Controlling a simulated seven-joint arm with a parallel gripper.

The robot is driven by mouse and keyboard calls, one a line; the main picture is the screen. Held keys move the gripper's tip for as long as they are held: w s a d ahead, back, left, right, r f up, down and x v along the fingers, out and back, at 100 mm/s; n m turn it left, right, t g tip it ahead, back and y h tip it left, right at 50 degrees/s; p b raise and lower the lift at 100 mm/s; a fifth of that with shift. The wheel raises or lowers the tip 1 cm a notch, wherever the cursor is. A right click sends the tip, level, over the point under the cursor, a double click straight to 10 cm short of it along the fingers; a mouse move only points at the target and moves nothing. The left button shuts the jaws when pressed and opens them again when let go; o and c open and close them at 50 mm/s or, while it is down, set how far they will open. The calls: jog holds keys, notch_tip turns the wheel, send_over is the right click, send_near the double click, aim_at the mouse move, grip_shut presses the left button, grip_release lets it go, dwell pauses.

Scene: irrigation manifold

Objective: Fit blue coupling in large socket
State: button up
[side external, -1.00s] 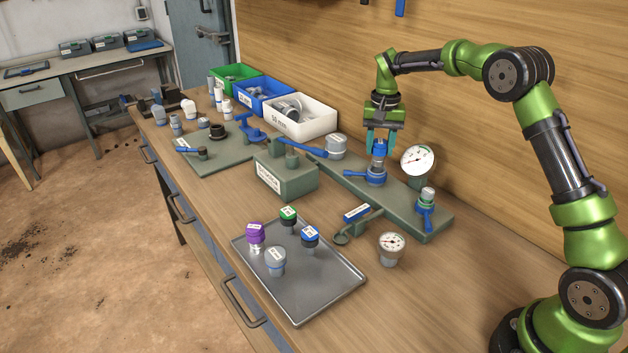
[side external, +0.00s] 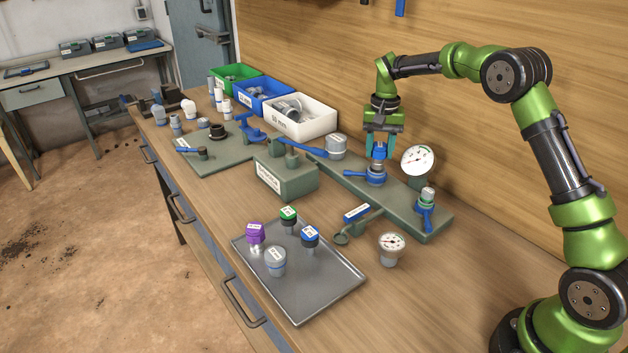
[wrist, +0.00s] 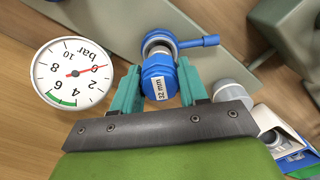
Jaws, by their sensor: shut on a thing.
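The blue coupling (side external: 379,151), labelled 32 mm in the wrist view (wrist: 160,83), is held upright between the two teal fingers of my gripper (side external: 380,146). Its grey lower part is in line with the middle socket of the green manifold, a socket with a blue collar and lever (side external: 375,177). In the wrist view the socket (wrist: 158,44) lies just beyond the coupling. The fingers also show in the wrist view (wrist: 159,90).
A pressure gauge (side external: 418,160) stands close right of my gripper. A wide grey fitting (side external: 336,147) and a smaller valve (side external: 426,205) flank the middle socket on the manifold (side external: 400,204). A metal tray (side external: 318,287) holds several capped couplings.

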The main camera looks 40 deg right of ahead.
aim_at(379, 159)
jog(key=shift+f, duration=0.6)
dwell(0.7)
jog(key=shift+f, duration=0.35)
jog(key=shift+f, duration=0.8)
dwell(0.8)
jog(key=o, duration=1.1)
jog(key=shift+o, duration=0.4)
jog(key=shift+o, duration=1.4)
